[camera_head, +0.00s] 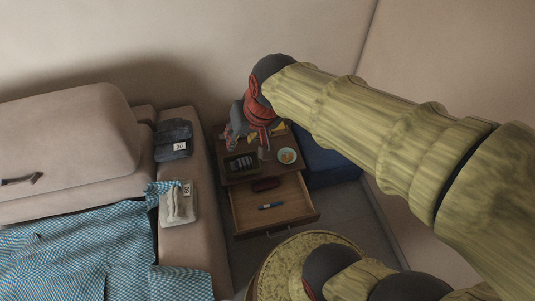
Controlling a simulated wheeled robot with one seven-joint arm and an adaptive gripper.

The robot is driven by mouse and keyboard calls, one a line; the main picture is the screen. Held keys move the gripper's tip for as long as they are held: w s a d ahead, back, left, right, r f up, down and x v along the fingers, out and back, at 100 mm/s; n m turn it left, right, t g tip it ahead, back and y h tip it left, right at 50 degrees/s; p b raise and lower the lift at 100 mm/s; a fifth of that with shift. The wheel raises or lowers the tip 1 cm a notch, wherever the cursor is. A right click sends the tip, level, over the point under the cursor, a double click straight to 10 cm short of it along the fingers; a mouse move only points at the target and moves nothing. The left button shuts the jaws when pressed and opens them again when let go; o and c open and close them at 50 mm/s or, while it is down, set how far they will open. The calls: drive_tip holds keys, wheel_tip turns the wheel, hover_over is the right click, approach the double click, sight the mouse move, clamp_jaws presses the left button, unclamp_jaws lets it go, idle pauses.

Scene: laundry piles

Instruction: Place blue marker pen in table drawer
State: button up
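A small wooden table (228,181) stands beside the sofa, and its drawer (300,211) is pulled open. A blue marker pen (270,206) lies flat on the drawer's floor, near the front. My gripper (248,145) is over the table top, behind the open drawer and apart from the pen. Its red and grey fingers look spread, and I see nothing held between them. The gripper is small in view and covers part of the table top.
A dark red case (265,184) lies at the back of the drawer. A black tray (242,163) and a small bowl (287,156) sit on the table. A blue box-like piece (330,162) stands to the right. The sofa arm (190,235) is close on the left.

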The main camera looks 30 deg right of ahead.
drive_tip(key=s+d+r+n+h, duration=0.1)
drive_tip(key=s+r+n, duration=0.1)
drive_tip(key=s, duration=0.7)
drive_tip(key=shift+s+d+r+n+t, duration=0.3)
drive_tip(key=shift+d+r+t, duration=0.05)
drive_tip(key=shift+r+t, duration=0.1)
